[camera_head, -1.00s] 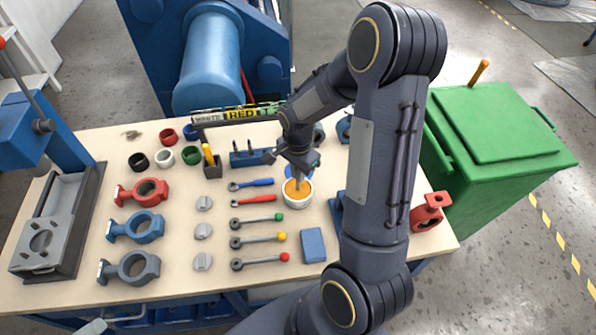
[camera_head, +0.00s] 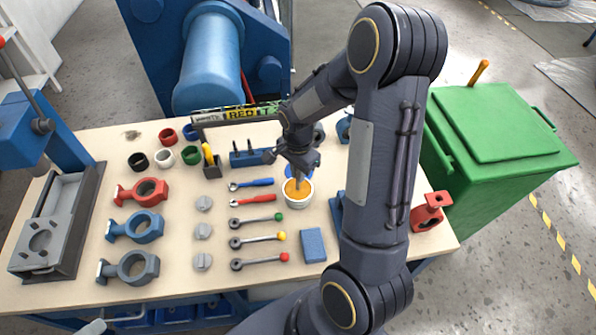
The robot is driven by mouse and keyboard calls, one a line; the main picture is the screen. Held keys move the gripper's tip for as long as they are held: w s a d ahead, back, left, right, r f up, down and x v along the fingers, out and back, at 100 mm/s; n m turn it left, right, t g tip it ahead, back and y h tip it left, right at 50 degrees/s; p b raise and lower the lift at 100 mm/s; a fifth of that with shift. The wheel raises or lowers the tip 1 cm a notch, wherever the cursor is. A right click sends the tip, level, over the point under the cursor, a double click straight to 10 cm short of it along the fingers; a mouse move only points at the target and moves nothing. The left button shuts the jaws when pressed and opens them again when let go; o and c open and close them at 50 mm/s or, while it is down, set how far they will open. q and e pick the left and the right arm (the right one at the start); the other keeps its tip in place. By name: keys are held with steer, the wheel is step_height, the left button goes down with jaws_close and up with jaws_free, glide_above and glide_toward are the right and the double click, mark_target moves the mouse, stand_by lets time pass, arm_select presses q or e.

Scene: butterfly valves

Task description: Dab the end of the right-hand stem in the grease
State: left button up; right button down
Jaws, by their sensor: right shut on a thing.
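The grease is an orange-yellow fill (camera_head: 293,187) in a round white pot (camera_head: 299,203) near the middle of the table. My right gripper (camera_head: 299,168) is over the pot, shut on a thin grey stem (camera_head: 298,179). The stem points down and its lower end meets the grease; how deep it sits I cannot tell. A blue stem rack (camera_head: 246,159) stands behind and to the left of the pot, with small dark stems upright in it. My left gripper is not in view.
A blue lid lies just behind the pot, partly hidden. Red and blue tools and levers with coloured knobs (camera_head: 281,236) lie left of it. A blue block (camera_head: 313,245) lies in front. Valve bodies (camera_head: 128,268) line the left; a green bin (camera_head: 500,150) stands right.

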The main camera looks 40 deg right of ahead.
stand_by(0.3)
steer(key=shift+r+p, duration=2.6)
steer(key=shift+r, duration=0.9)
